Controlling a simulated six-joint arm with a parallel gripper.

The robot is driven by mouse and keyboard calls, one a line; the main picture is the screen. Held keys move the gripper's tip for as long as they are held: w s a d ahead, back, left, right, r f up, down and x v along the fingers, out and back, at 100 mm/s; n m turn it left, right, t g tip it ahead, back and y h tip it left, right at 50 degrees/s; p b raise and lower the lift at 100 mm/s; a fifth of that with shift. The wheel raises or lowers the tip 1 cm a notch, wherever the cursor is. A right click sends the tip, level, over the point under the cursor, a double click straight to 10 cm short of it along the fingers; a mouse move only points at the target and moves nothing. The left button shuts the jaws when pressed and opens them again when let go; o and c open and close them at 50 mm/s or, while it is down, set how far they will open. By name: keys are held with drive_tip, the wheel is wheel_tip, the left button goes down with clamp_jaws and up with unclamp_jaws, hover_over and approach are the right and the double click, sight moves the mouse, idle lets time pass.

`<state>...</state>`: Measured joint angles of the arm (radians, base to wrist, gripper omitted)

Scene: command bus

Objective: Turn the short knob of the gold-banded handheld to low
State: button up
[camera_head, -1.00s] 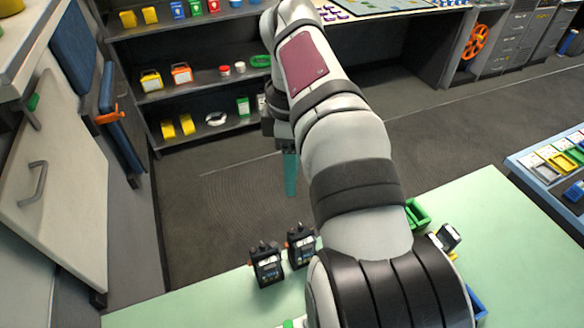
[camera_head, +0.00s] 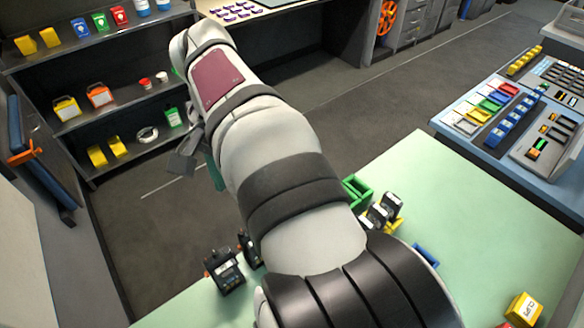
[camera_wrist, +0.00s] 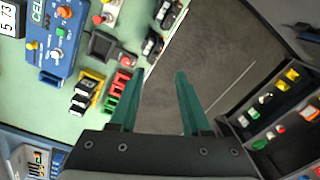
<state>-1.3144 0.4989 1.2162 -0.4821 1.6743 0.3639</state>
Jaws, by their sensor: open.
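Two dark handhelds stand at the green table's edge in the head view, one in front (camera_head: 226,271) and one partly behind my arm (camera_head: 249,250). More dark handhelds (camera_head: 384,210) stand by the coloured trays. The wrist view shows a pair of dark handhelds at the top (camera_wrist: 170,16) (camera_wrist: 152,44) and a black one in a yellow holder (camera_wrist: 83,97). I cannot make out a gold band or a short knob's setting on any of them. My gripper (camera_wrist: 159,76) is open and empty, its teal fingers over the floor beyond the table edge, apart from every handheld.
A green tray (camera_head: 357,190) and a blue tray (camera_head: 426,254) sit on the table. A red holder (camera_wrist: 119,87) and a blue panel (camera_wrist: 58,38) show in the wrist view. Shelves (camera_head: 100,125) stand behind my arm.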

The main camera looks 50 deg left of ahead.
drive_tip(key=f, duration=1.4)
drive_tip(key=shift+s+a+f, duration=0.15)
drive_tip(key=shift+a, duration=0.1)
clamp_jaws()
